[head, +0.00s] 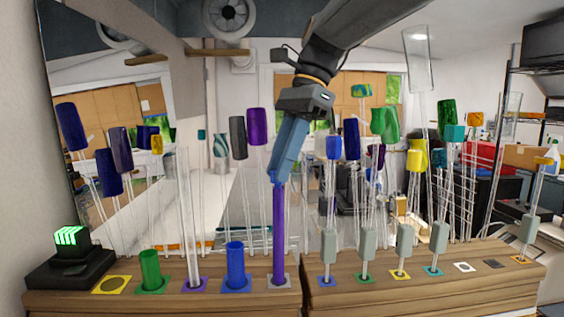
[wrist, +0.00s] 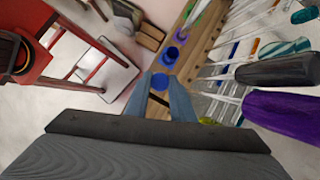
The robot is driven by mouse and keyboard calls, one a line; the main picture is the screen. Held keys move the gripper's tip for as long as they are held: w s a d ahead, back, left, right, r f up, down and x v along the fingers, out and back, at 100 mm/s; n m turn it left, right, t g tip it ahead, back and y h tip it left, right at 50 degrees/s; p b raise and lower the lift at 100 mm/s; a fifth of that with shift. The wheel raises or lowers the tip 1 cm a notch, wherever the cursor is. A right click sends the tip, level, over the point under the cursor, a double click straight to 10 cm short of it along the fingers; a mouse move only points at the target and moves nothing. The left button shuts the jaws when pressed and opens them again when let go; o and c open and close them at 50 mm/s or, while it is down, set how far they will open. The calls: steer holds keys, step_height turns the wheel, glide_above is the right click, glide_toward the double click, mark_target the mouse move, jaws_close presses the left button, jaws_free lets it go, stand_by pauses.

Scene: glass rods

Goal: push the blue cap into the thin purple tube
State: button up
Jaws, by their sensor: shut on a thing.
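The thin purple tube (head: 279,235) stands upright on a grey square at the left block's right end, in the head view. My gripper (head: 279,178), with blue fingers pointing down, is directly over the tube's top end. In the wrist view my gripper (wrist: 160,92) is shut on the blue cap (wrist: 160,80), whose round top shows between the fingertips. In the head view the fingers hide the cap. The fingertips meet the tube's top in the picture. I cannot tell whether the cap has entered the tube.
A wide blue tube (head: 236,266), a clear tube (head: 190,225) and a short green tube (head: 150,268) stand to the left. To the right stand several rods with grey grips, including one with a blue top (head: 333,147). Tall glass rods crowd behind.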

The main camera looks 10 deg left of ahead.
steer(key=shift+f, duration=0.45)
steer(key=o, duration=0.7)
steer(key=p+v, duration=0.5)
steer(key=v, duration=0.6)
stand_by(0.5)
steer(key=shift+d, duration=0.15)
